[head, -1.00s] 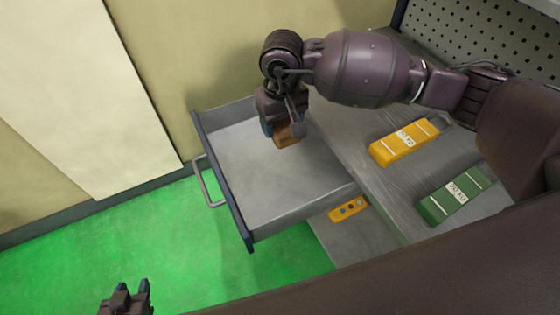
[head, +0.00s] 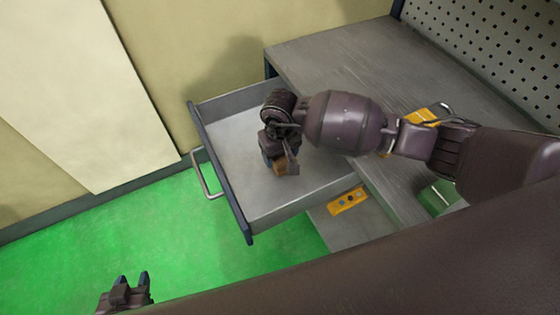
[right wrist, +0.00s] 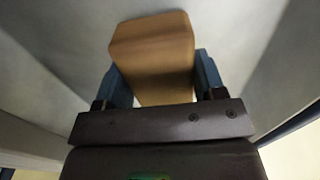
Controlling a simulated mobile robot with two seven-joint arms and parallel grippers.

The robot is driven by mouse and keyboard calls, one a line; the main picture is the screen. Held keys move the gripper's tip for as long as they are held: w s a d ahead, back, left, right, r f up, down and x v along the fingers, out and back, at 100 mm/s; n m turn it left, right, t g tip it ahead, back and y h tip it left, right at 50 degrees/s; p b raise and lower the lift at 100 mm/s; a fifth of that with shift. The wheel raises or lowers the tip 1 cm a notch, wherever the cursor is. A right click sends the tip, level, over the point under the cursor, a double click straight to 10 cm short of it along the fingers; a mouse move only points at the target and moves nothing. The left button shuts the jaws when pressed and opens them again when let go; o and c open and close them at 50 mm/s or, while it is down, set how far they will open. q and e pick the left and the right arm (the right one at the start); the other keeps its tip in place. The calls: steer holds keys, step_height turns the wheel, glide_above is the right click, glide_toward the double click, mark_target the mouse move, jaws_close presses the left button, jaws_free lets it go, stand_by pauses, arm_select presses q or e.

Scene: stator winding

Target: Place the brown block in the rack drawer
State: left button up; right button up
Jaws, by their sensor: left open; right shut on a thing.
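The brown block (right wrist: 155,50) is between the two blue fingers of my right gripper (right wrist: 158,78) in the right wrist view. In the head view the right gripper (head: 279,163) is over the inside of the open rack drawer (head: 250,190), shut on the brown block (head: 281,168), which is mostly hidden by the gripper. The drawer is grey with a dark blue front and a bar handle. Whether the block touches the drawer floor cannot be told. My left gripper (head: 132,290) is open and empty above the green floor at the bottom left.
The grey worktop (head: 330,55) stands right of the drawer. A yellow part with dark holes (head: 347,201) lies lower, beside the drawer. The drawer holds nothing else visible.

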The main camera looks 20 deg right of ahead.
mark_target(280, 163)
steer(key=shift+f, duration=2)
steer(key=shift+f+b, duration=0.25)
steer(key=shift+b, duration=0.15)
steer(key=o, duration=1)
steer(key=shift+o, duration=0.2)
steer(key=shift+r, duration=0.15)
step_height(280, 163, up, 12)
steer(key=shift+r+p, duration=0.1)
steer(key=shift+p, duration=0.55)
steer(key=shift+s+a, duration=0.1)
steer(key=shift+s, duration=0.05)
